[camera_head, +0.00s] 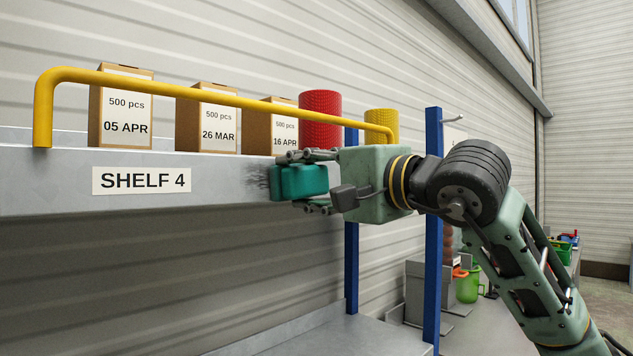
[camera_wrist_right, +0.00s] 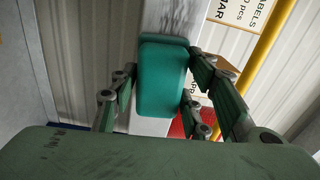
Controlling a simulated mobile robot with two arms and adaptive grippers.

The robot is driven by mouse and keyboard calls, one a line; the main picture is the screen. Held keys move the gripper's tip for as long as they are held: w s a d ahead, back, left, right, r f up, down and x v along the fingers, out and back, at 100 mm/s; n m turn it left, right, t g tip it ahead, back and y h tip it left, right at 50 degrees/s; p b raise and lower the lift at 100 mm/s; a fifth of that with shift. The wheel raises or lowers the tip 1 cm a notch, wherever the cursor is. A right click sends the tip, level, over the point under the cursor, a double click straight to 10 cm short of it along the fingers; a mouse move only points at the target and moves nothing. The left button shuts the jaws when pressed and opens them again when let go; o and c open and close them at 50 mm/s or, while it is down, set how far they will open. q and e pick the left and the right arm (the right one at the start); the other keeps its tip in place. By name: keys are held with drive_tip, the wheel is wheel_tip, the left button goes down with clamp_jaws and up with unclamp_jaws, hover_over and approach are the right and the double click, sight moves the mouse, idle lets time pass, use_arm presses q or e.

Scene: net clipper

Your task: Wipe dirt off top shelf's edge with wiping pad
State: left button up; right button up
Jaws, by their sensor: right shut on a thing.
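The top shelf's edge (camera_head: 222,184) is a grey metal face with a "SHELF 4" label (camera_head: 141,180). A dark smudge of dirt (camera_head: 258,180) shows on it just left of the pad; it also shows in the right wrist view (camera_wrist_right: 178,14), beyond the pad. My right gripper (camera_head: 309,180) is shut on the teal wiping pad (camera_head: 297,183) and holds it at the shelf's edge. In the right wrist view the pad (camera_wrist_right: 163,80) lies between the fingers, over the edge. Whether it touches the edge is unclear. My left gripper is not in view.
A yellow rail (camera_head: 215,92) runs above the shelf's edge. Behind it stand cardboard boxes (camera_head: 125,106), a red cylinder (camera_head: 320,118) and a yellow one (camera_head: 380,121). Blue posts (camera_head: 433,230) stand at the right. A lower grey surface (camera_head: 330,335) lies below, with open space between.

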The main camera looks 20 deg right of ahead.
sight(242, 181)
drive_tip(key=shift+s+a, duration=0.5)
drive_tip(key=shift+a, duration=0.95)
drive_tip(key=shift+s+a, duration=0.5)
drive_tip(key=shift+a, duration=0.95)
drive_tip(key=shift+s+a, duration=0.5)
drive_tip(key=shift+a, duration=0.95)
drive_tip(key=shift+d+b, duration=0.1)
drive_tip(key=shift+b, duration=0.2)
drive_tip(key=shift+b+v, duration=0.4)
drive_tip(key=shift+v, duration=0.5)
drive_tip(key=shift+b+v, duration=0.35)
drive_tip(key=shift+v, duration=1.7)
drive_tip(key=shift+s, duration=0.1)
drive_tip(key=v, duration=0.2)
drive_tip(key=shift+s+d+b, duration=0.15)
drive_tip(key=shift+s+b, duration=0.15)
drive_tip(key=shift+s, duration=0.05)
